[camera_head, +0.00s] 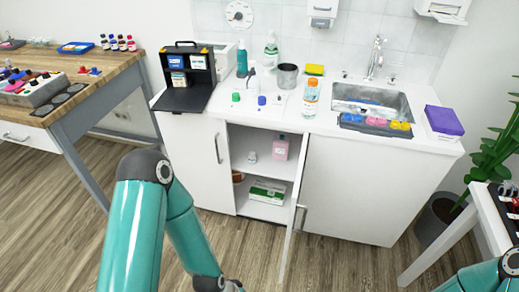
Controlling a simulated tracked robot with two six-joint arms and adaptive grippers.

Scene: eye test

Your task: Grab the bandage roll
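I cannot clearly pick out a bandage roll. A small whitish item (251,157) stands on the upper shelf of the open cabinet (240,134) under the counter, too small to identify for sure. A pink bottle (280,147) stands to its right. A green and white box (267,191) lies on the lower level, and a brownish round item (238,176) is partly hidden behind the cabinet's left front. My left arm reaches in from the bottom, in front of the cabinet, with its gripper out of view. Only a bit of my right arm shows at the bottom right corner.
The white counter (325,122) holds an open black case (186,98), bottles, a grey pot (287,76), a sink (372,100) and a purple box (443,121). A wooden table (100,68) is at left, a plant (492,150) at right. The floor before the cabinet is clear.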

